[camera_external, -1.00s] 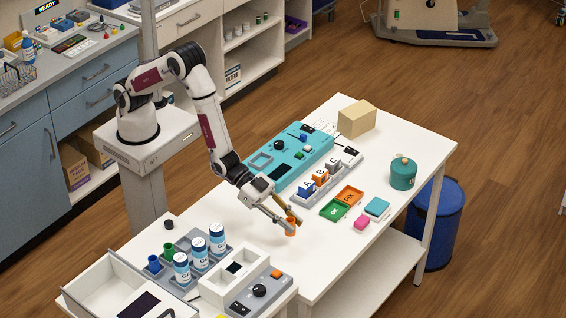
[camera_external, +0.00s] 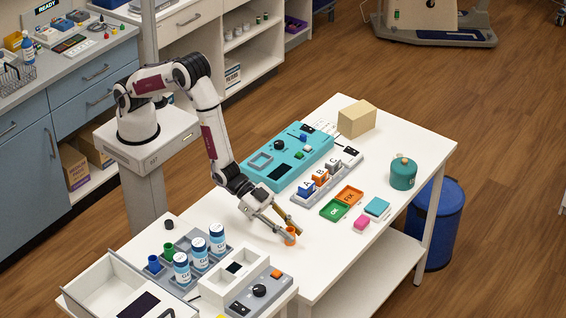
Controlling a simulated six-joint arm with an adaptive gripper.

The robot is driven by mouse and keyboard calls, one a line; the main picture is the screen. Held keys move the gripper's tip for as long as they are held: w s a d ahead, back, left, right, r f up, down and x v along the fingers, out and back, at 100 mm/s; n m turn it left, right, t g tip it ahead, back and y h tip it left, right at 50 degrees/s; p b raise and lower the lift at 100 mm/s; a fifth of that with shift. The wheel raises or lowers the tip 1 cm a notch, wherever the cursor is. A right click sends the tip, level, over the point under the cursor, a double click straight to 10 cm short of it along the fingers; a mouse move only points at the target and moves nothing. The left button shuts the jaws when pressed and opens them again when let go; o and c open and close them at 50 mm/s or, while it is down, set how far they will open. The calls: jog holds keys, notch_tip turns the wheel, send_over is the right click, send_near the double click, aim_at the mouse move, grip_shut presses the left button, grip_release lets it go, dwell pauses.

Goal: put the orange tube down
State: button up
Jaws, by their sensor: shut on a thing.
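The orange tube (camera_external: 290,236) is upright at the white table top (camera_external: 335,238), in front of the teal device. My gripper (camera_external: 288,233) reaches down to it from the upper left, with its fingers closed around the tube's sides. The tube's base looks to be at or very near the table surface; I cannot tell for certain whether it touches. Part of the tube is hidden by the fingers.
To the left stand a rack with several white-and-blue bottles (camera_external: 217,240) and a white box (camera_external: 233,270). A green tray (camera_external: 334,210) and an orange tray (camera_external: 349,195) lie to the right. The table front right of the tube is clear.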

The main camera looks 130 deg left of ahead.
jog(key=shift+f, duration=0.1)
dwell(0.3)
jog(key=o, duration=1)
jog(key=shift+s+r, duration=0.4)
jog(key=shift+s, duration=0.15)
jog(key=shift+v, duration=5.35)
